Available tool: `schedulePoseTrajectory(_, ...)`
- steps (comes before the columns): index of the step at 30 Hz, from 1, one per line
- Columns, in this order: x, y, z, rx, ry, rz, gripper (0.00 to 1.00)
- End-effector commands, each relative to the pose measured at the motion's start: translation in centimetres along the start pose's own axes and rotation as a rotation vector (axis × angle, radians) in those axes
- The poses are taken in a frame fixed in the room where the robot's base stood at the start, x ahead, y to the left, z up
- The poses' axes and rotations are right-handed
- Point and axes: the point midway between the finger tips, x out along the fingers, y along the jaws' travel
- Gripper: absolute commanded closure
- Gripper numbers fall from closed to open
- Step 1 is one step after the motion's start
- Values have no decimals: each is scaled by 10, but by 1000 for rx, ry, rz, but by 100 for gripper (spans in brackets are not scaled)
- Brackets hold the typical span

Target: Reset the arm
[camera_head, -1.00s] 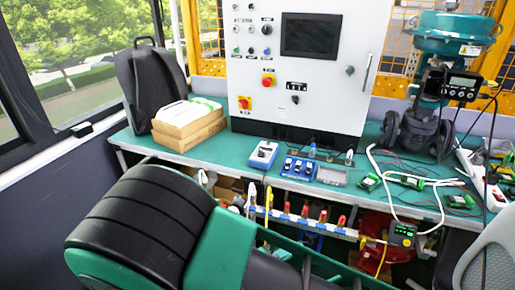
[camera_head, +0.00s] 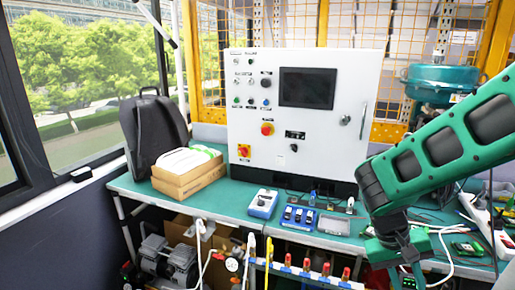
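My green and black arm reaches in from the right edge, and its lower end hangs over the front right of the bench. My gripper (camera_head: 408,272) seems to be at that lower end, near the bottom of the picture; its fingers are too small and dark to tell open from shut. The teal valve actuator (camera_head: 438,82) stands at the back right. My arm hides the valve body and the positioner below it.
A white control cabinet (camera_head: 345,130) stands on the green bench (camera_head: 225,205). Cardboard boxes (camera_head: 188,178) and a black backpack (camera_head: 152,130) are at left. Blue devices (camera_head: 298,217) sit at the front edge, above red-topped fittings (camera_head: 325,270). Cables and circuit boards lie at right.

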Motion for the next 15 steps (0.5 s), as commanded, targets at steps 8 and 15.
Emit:
schedulePoseTrajectory(8, -6, 61, 42, 151, -35, -232, 73)
schedulePoseTrajectory(15, -14, 94, 85, 258, -9, -392, 73)
